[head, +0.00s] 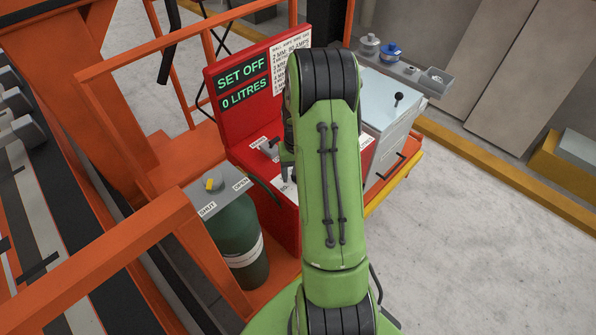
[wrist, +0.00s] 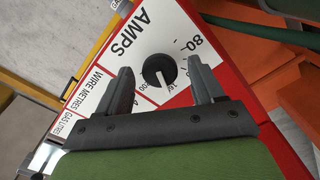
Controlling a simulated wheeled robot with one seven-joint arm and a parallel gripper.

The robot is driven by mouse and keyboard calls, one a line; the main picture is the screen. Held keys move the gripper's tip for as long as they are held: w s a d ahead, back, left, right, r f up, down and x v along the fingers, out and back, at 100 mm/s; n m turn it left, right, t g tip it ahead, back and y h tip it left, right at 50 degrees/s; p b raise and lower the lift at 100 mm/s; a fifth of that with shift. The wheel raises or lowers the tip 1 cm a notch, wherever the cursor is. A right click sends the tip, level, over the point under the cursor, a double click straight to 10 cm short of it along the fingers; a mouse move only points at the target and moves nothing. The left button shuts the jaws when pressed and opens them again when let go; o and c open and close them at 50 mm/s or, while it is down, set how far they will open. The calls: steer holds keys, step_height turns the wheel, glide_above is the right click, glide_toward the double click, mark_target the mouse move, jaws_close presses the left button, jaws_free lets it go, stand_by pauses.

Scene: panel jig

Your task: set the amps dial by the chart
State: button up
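The amps dial (wrist: 159,70) is a round black knob on a white, red-edged panel marked AMPS in the wrist view. My gripper (wrist: 160,66) is open, with one finger on each side of the knob and a visible gap at both. In the head view my arm hides the dial. The chart (head: 290,58) is a white printed sheet on the red machine's back panel, partly covered by my arm; its small lines are hard to read.
The red machine's display (head: 243,82) reads SET OFF and 0 LITRES. A green gas cylinder (head: 238,240) with a yellow valve handle (head: 213,185) stands left, below SHUT and OPEN labels. Orange rails surround the left side.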

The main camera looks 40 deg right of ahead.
steer(key=shift+r, duration=0.1)
step_height(320, 180, up, 16)
steer(key=p, duration=0.1)
steer(key=shift+f, duration=0.2)
stand_by(0.3)
